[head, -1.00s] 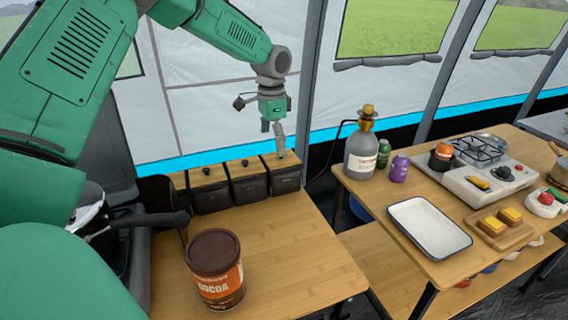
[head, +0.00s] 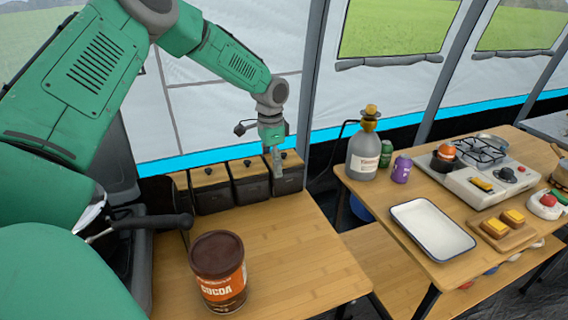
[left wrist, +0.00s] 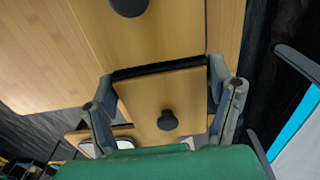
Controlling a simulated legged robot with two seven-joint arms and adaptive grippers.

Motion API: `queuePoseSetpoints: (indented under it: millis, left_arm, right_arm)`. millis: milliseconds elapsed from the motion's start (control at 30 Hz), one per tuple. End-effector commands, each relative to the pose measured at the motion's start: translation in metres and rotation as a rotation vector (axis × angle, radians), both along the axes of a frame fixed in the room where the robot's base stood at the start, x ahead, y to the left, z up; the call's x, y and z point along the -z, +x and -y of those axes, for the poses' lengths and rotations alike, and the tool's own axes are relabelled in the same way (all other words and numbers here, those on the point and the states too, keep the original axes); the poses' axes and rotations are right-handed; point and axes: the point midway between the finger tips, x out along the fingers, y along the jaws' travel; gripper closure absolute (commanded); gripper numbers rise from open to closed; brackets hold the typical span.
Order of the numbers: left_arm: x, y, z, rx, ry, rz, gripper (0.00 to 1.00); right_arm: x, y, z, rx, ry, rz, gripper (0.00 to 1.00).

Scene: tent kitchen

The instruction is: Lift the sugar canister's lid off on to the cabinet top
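Several dark canisters with wooden lids and dark knobs stand in a row at the back of the wooden cabinet top (head: 285,245). No label on them is readable, so I cannot tell which holds sugar. My left gripper (head: 275,165) points down at the rightmost canister (head: 288,184). In the left wrist view, its wooden lid (left wrist: 145,97) and round black knob (left wrist: 167,120) lie between the two spread fingers of the left gripper (left wrist: 162,80). The lid sits on the canister. The gripper is open and holds nothing. My right gripper is not seen.
A cocoa tin (head: 219,272) stands at the cabinet's front. A pot's dark handle (head: 155,222) reaches in from the left. The tent wall is close behind the canisters. The cabinet top right of the tin is bare. A second table with a white tray (head: 432,228) stands to the right.

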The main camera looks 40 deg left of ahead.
Motion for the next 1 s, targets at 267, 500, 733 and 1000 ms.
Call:
queuePoseSetpoints:
  millis: [267,500,733,1000]
  left_arm:
    - [0.000,0.000,0.000,-0.001,0.006,0.000,0.55]
    - [-0.011,0.001,0.000,0.001,0.005,0.003,0.55]
    - [-0.056,0.001,0.000,0.000,0.004,0.005,0.55]
    - [-0.094,0.001,0.006,0.003,0.004,0.002,0.55]
  right_arm:
    - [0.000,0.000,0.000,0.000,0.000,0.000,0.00]
    - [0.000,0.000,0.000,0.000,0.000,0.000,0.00]
    - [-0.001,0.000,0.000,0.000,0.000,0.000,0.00]
    - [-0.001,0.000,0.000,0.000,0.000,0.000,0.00]
